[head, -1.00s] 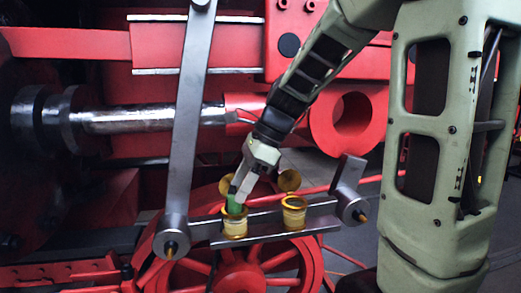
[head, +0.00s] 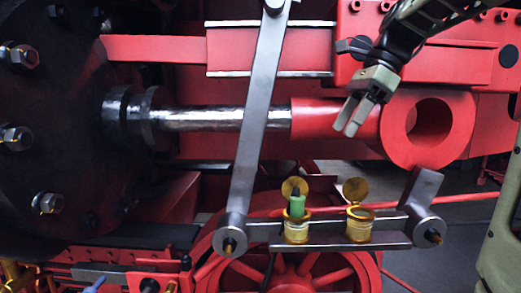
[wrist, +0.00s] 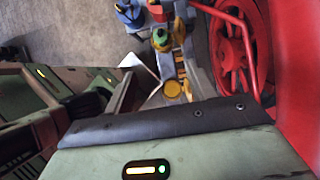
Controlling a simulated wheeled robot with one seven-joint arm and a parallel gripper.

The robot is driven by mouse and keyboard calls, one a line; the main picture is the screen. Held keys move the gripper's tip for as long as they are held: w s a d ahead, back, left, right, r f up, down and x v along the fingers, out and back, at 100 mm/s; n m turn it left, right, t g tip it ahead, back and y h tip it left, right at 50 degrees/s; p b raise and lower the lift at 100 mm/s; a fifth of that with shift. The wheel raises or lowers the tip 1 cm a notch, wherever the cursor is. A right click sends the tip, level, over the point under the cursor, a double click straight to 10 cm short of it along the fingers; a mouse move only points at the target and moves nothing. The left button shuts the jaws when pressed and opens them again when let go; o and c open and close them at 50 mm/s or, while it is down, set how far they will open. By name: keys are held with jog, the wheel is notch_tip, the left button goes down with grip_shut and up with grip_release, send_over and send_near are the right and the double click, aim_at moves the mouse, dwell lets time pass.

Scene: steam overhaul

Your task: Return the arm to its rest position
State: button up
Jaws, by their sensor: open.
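My gripper (head: 351,116) is open and empty in the head view, its fingers pointing down in front of the red rod end with the round hole (head: 428,131). It is well above the two brass cups and apart from them. A green piece with a dark top (head: 297,205) stands in the left brass cup (head: 297,231), whose round lid is open behind it. The right brass cup (head: 359,226) also has its lid (head: 355,190) open, and nothing shows standing in it. In the wrist view, my own arm parts fill much of the lower picture.
A long grey steel link (head: 256,125) hangs down left of my gripper. A bright piston rod (head: 200,119) runs across to the red rod end. A red spoked wheel (head: 290,272) is below. Grey floor (wrist: 80,30) shows clear at the wrist view's upper left.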

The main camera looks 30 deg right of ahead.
jog(key=w+a+f+n+g+h+b, duration=0.1)
jog(key=a+f+n+g+h+b, duration=0.35)
jog(key=a+f+n, duration=1.25)
jog(key=s+a+f+n+b, duration=0.2)
jog(key=s+a+f+n, duration=0.2)
jog(key=f, duration=0.3)
jog(key=s+a+f+n+b, duration=0.1)
jog(key=s+a+f+n, duration=0.4)
jog(key=f+n, duration=0.1)
jog(key=s+a+f+n+t+b, duration=0.1)
jog(key=s+a+f+n, duration=0.3)
jog(key=f, duration=0.4)
jog(key=shift+s+a+n+b, duration=0.15)
jog(key=shift+n+b, duration=0.65)
